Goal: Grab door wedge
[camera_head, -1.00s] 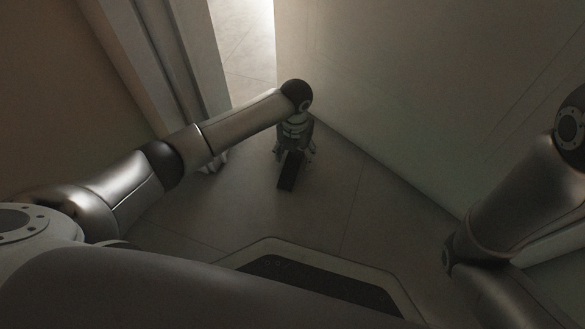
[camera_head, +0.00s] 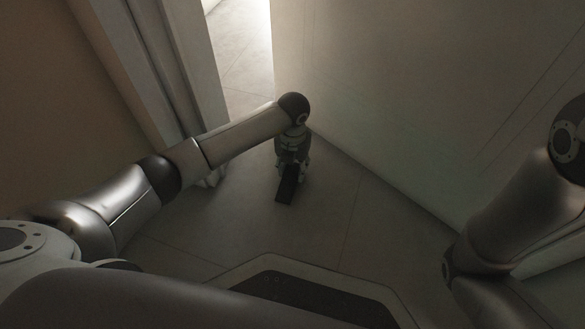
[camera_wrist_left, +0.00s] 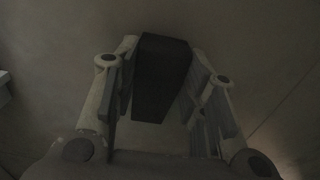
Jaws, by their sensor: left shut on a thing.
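The door wedge (camera_head: 287,188) is a dark, narrow block on or just above the tiled floor, near the bottom edge of the door. My left gripper (camera_head: 291,168) points down over it and is shut on its far part, with the near part sticking out toward me. In the left wrist view the wedge (camera_wrist_left: 162,75) shows as a black block between the two fingers (camera_wrist_left: 160,95) of my left gripper. Whether the wedge touches the floor cannot be told. My right arm shows at the right edge, but its gripper is out of view.
The pale door (camera_head: 400,110) stands partly open on the right, with a bright gap (camera_head: 243,45) beside it. The door frame (camera_head: 165,60) rises on the left. Bare tiled floor (camera_head: 335,215) lies between the wedge and my base.

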